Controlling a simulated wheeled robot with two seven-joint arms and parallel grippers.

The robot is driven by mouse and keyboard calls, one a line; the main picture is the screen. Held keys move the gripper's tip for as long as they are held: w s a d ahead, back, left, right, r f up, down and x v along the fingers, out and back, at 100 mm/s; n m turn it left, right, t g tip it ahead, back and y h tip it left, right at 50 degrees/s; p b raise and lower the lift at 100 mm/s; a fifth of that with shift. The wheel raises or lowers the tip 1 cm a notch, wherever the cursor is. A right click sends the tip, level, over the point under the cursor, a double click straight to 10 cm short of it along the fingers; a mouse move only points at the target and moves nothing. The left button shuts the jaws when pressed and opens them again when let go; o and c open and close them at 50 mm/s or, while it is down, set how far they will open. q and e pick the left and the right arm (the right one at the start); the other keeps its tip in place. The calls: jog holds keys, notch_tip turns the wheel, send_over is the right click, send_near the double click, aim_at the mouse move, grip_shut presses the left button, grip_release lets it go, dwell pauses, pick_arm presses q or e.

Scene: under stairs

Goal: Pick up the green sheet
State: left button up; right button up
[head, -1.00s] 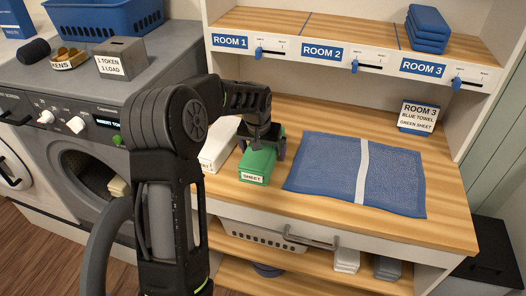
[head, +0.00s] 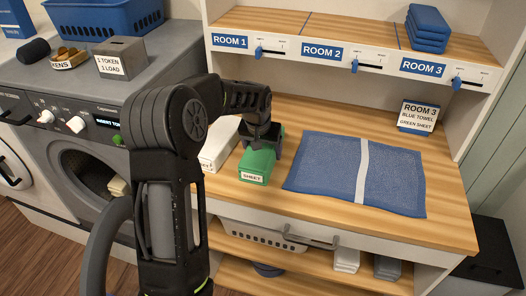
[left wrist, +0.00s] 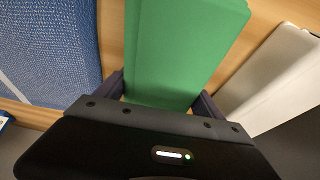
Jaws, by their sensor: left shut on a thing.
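The green sheet (head: 257,166) is a folded block with a white "SHEET" label, on the wooden counter left of the blue towel. My left gripper (head: 262,140) reaches down over it from above, shut on its sides. In the left wrist view the green sheet (left wrist: 183,50) runs between the two dark fingers (left wrist: 160,92). The sheet appears to rest on the counter or very near it; I cannot tell which. My right gripper is not in view.
A blue towel (head: 325,172) with a white stripe lies flat to the right. A white labelled block (head: 217,148) stands close on the left. A "ROOM 3" card (head: 418,117) stands at the back right. Shelves (head: 330,25) overhang the counter's back. A washer (head: 80,130) is at left.

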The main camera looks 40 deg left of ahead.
pick_arm(q)
jog(key=c, duration=0.6)
jog(key=shift+w+r, duration=0.1)
jog(key=shift+r, duration=0.05)
jog(key=shift+c, duration=0.2)
notch_tip(320, 180, up, 10)
jog(key=shift+f+b, duration=0.1)
jog(key=shift+b, duration=0.4)
jog(key=o, duration=1.4)
jog(key=shift+c, duration=0.2)
jog(key=c, duration=1.5)
